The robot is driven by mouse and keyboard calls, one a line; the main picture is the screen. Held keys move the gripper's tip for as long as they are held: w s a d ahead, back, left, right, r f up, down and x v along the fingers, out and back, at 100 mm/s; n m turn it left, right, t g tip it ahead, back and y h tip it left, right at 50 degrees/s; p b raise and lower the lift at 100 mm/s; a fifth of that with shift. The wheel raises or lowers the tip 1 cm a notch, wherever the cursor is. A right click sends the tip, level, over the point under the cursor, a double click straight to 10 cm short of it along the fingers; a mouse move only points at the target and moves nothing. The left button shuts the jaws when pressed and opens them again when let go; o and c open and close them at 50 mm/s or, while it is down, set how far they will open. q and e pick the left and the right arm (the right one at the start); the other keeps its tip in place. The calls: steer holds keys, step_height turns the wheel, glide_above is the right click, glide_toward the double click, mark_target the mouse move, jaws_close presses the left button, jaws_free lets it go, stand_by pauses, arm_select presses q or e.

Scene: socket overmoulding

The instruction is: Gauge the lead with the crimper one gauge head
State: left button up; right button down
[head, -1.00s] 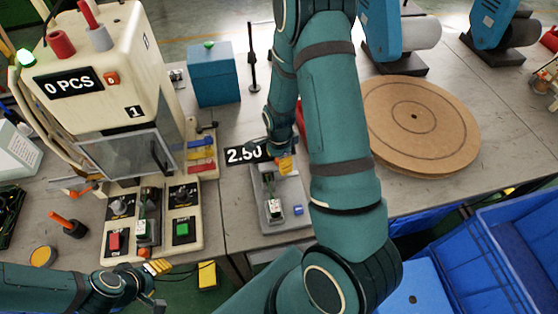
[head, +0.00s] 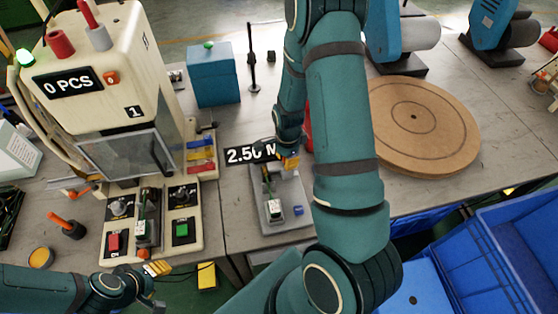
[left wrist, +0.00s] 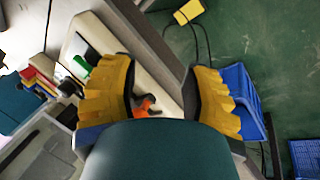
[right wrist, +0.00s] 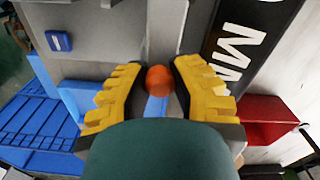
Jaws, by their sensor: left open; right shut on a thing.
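The gauge (head: 268,227) is a grey fixture on the bench, right of the crimper, with a white and green part (head: 273,208) on it. A black display (head: 240,154) behind it reads 2.50 and part of an M. My right gripper (head: 290,163) is at the gauge's back end. In the right wrist view its yellow fingers are shut on an orange round knob (right wrist: 160,80), above a blue strip (right wrist: 157,108). My left gripper (head: 151,286) is open and empty, in front of crimper one (head: 120,75). I cannot make out the lead for certain.
The crimper's front panel carries a red button (head: 115,241) and a green button (head: 182,230). A blue box (head: 213,78) and a thin black stand (head: 253,70) are behind. A round brown board (head: 440,135) is at right. Blue crates (head: 515,225) stand at the lower right.

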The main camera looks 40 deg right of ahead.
steer(key=shift+s+d, duration=0.3)
steer(key=shift+d, duration=0.2)
steer(key=shift+s+d, duration=0.25)
steer(key=shift+d, duration=0.25)
steer(key=c, duration=0.9)
jaws_free()
steer(key=shift+o, duration=0.7)
steer(key=shift+d, duration=0.15)
steer(key=shift+r, duration=0.2)
step_height(320, 180, up, 12)
steer(key=shift+f, duration=0.15)
steer(key=shift+a+f, duration=0.1)
steer(key=shift+a, duration=0.1)
